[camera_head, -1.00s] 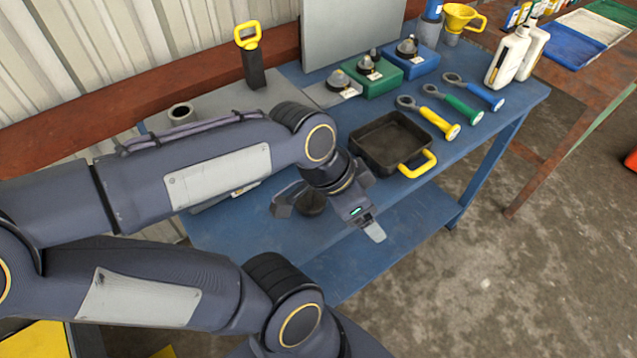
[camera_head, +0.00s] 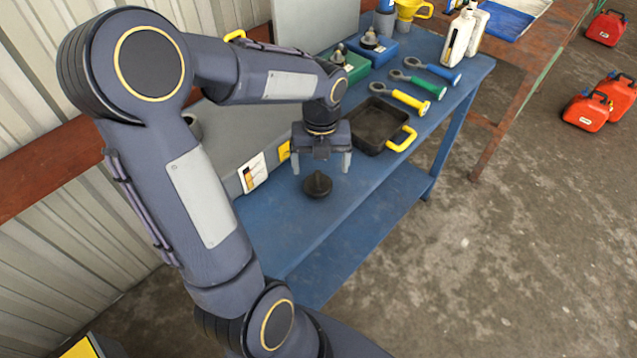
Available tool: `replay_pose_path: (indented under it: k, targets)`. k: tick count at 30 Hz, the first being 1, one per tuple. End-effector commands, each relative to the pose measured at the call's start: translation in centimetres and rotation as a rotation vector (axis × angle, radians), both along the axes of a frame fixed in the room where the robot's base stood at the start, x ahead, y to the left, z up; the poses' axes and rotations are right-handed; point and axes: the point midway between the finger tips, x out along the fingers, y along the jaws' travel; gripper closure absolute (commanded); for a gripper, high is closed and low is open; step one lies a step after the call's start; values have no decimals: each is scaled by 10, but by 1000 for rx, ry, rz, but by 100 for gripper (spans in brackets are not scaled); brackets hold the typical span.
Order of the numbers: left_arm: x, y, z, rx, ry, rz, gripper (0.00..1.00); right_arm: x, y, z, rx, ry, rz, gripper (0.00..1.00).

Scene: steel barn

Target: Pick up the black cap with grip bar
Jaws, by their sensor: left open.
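The black cap (camera_head: 318,185) is a round dark disc with a raised grip bar on top. It lies on the blue workbench (camera_head: 290,228) near its front edge. My left gripper (camera_head: 320,170) is open, its two light-tipped fingers pointing down. It hangs just behind and above the cap, and in the picture the fingertips lie to either side of and a little beyond the cap. I see no contact between them, and nothing is between the fingers. My right gripper does not show.
A black tray with a yellow handle (camera_head: 403,139) sits right of the gripper. A grey box (camera_head: 229,135) stands left. Ring-ended tools with yellow (camera_head: 412,101), green (camera_head: 430,87) and blue (camera_head: 444,73) handles lie farther back. White bottles (camera_head: 459,37) stand behind. Red cans (camera_head: 587,110) are on the floor.

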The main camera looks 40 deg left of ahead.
Motion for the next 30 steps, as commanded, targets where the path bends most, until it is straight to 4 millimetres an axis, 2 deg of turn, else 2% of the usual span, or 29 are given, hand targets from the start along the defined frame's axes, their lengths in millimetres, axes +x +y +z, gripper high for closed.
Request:
replay_pose_path:
  k: [9, 13, 19, 30]
  targets:
    - [-7, 1, -44, -1, 3, 2, 15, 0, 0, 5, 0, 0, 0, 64]
    - [-7, 1, -52, -1, -1, 3, 15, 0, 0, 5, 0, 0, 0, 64]
    - [-6, 1, -52, -1, -2, 4, 15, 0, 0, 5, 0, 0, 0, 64]
    - [-6, 1, -52, -1, -2, 4, 62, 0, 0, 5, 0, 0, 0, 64]
